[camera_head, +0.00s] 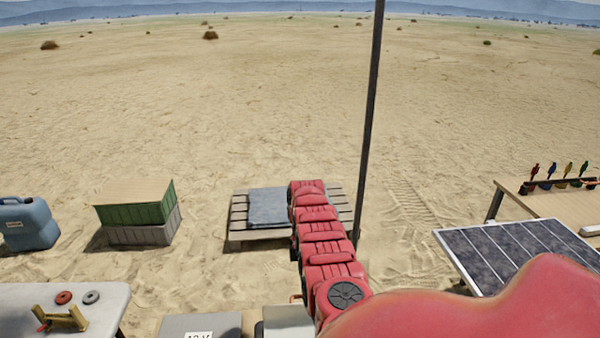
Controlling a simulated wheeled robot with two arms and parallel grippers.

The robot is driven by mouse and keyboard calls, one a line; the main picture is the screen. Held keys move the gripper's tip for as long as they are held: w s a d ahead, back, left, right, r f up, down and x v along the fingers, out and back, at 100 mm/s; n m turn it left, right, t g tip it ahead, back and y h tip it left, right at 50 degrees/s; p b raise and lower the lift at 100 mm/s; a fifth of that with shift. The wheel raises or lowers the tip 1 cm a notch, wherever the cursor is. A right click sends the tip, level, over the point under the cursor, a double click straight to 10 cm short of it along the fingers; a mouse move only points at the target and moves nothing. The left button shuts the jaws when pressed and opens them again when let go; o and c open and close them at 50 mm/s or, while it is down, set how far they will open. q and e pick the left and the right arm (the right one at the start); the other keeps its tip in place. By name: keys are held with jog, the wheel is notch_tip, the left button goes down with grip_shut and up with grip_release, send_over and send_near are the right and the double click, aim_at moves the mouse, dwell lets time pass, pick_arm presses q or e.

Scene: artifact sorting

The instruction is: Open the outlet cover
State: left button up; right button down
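I cannot make out an outlet cover with certainty. A grey box (207,323) with a partly cut-off label that seems to read "12 V" sits at the bottom edge. A lighter grey box (286,322) stands just right of it, also cut off. Large red parts, apparently of my arm, cover the bottom right and hide what lies behind them. A red segmented form runs from the bottom centre up to the pallet; I cannot tell its end. Neither gripper's fingers can be made out.
A white table (100,300) with a wooden stand (66,318) and two rings is at bottom left. A blue canister (28,222), stacked crates (138,212), a pallet (240,218) and a pole (370,110) stand beyond. A solar panel (490,250) and wooden table (545,205) are right.

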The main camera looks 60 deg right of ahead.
jog(key=shift+w+d+r, duration=0.15)
jog(key=c, duration=1.2)
grip_release()
jog(key=o, duration=0.3)
